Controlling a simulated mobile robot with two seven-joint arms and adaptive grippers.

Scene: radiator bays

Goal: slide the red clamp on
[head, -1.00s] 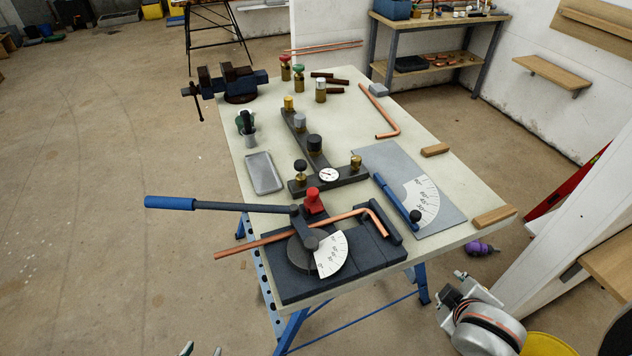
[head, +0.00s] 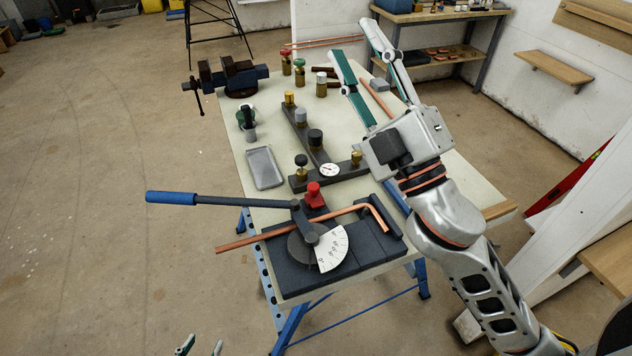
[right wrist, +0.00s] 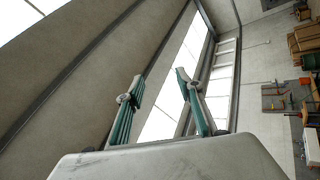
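The red clamp (head: 314,195) sits on the dark bender base (head: 365,254), just behind the bender's pivot and the copper pipe. The copper pipe (head: 262,240) lies across the bender, its right end bent toward the front. The bender's blue-handled lever (head: 171,198) points left. My right gripper (head: 351,38) is open and raised over the table's back right, well away from the clamp. It also shows open and empty in the right wrist view (right wrist: 160,75), pointing at the ceiling and wall. My left gripper (head: 201,347) shows only its parted fingertips at the bottom edge.
A dark manifold with several valves and a gauge (head: 329,170) stands behind the bender. A grey tray (head: 264,168) lies left of it, and a vise (head: 238,78) is at the back left. My right arm covers much of the table's right side.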

